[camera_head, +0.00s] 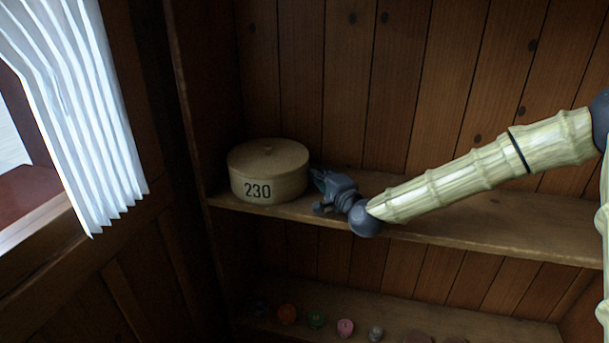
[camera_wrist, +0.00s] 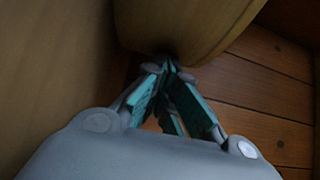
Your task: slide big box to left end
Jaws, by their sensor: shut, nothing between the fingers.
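The big box (camera_head: 269,172) is a round, pale wooden box with a lid, a small knob and the number 230 on its front. It stands upright at the left end of the upper shelf (camera_head: 480,222), close to the left side wall. My gripper (camera_head: 316,178) is shut and empty at the box's right side, its fingertips at or very near the wall of the box. In the wrist view the box (camera_wrist: 190,25) fills the top middle, and the shut fingertips (camera_wrist: 170,62) meet its lower edge; whether they touch is hard to tell.
The upper shelf is bare to the right, beneath my arm. A white pleated curtain (camera_head: 75,100) hangs at the left.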

